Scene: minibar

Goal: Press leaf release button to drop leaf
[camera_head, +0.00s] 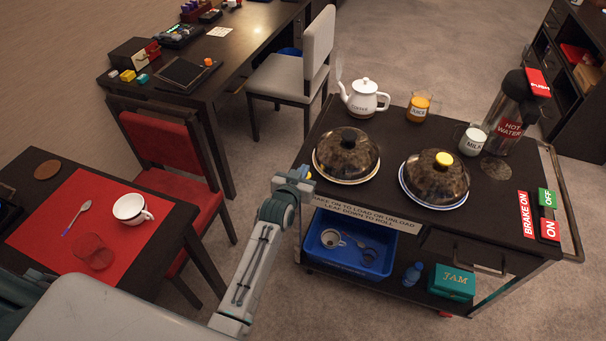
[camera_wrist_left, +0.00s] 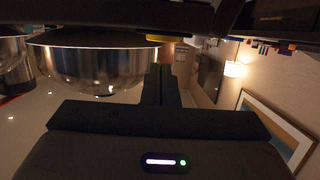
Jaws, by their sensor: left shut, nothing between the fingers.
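The serving cart (camera_head: 400,222) stands at the centre right, with a white label strip (camera_head: 366,214) along its near edge about the brake and the leaf. A small yellow part (camera_head: 304,173), possibly the leaf release button, shows at the cart top's left corner. My left gripper (camera_head: 298,179) is beside that corner, its fingertips partly hidden by its own body; contact cannot be told. In the left wrist view the fingers (camera_wrist_left: 158,84) are together and empty, just below a yellow part (camera_wrist_left: 168,37) on a dark edge. My right gripper is not in view.
Domed plates (camera_head: 346,154) (camera_head: 435,178), a coffee pot (camera_head: 364,98), juice, milk and a hot-water flask (camera_head: 515,112) crowd the cart top. A blue bin (camera_head: 350,250) sits on the lower shelf. A red chair (camera_head: 165,150) and a dark table (camera_head: 150,243) stand left; carpet lies between.

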